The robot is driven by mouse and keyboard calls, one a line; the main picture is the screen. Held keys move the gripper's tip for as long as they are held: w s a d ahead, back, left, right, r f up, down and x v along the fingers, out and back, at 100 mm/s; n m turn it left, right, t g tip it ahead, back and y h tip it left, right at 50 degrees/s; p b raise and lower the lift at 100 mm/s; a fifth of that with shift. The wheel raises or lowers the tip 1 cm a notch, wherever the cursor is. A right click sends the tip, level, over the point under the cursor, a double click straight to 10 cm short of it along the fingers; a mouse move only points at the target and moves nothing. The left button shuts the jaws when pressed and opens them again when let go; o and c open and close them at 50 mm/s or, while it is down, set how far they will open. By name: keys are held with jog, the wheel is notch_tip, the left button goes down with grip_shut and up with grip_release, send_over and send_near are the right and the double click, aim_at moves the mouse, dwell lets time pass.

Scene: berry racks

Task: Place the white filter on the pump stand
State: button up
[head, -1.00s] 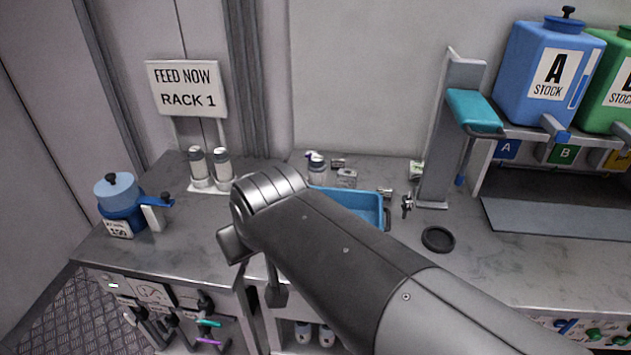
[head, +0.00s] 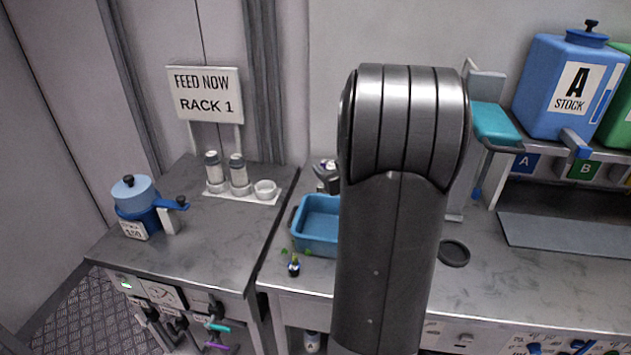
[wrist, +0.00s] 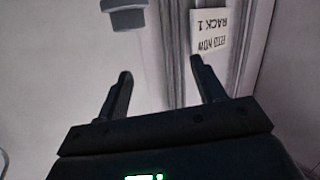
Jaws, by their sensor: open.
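I cannot tell for sure which thing is the white filter. A small white round cup (head: 265,188) is at the plate's right end. I cannot single out the pump stand. My gripper (wrist: 160,68) is open and empty in the wrist view, its fingers spread towards the wall. In the head view my arm hides the gripper and part of the right counter.
A blue pot (head: 132,202) stands on the left counter. A grey post bears a teal shelf (head: 494,123). The sign (wrist: 210,32) appears upside down.

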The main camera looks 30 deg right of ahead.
aim_at(329, 166)
jog(key=s+d+f+t+y, duration=0.2)
jog(key=s+d+f+y, duration=0.15)
jog(key=f, duration=0.25)
jog(key=shift+h, duration=0.35)
jog(key=w, duration=0.7)
jog(key=w+d, duration=0.1)
jog(key=w, duration=0.3)
jog(key=shift+r, duration=0.1)
grip_shut()
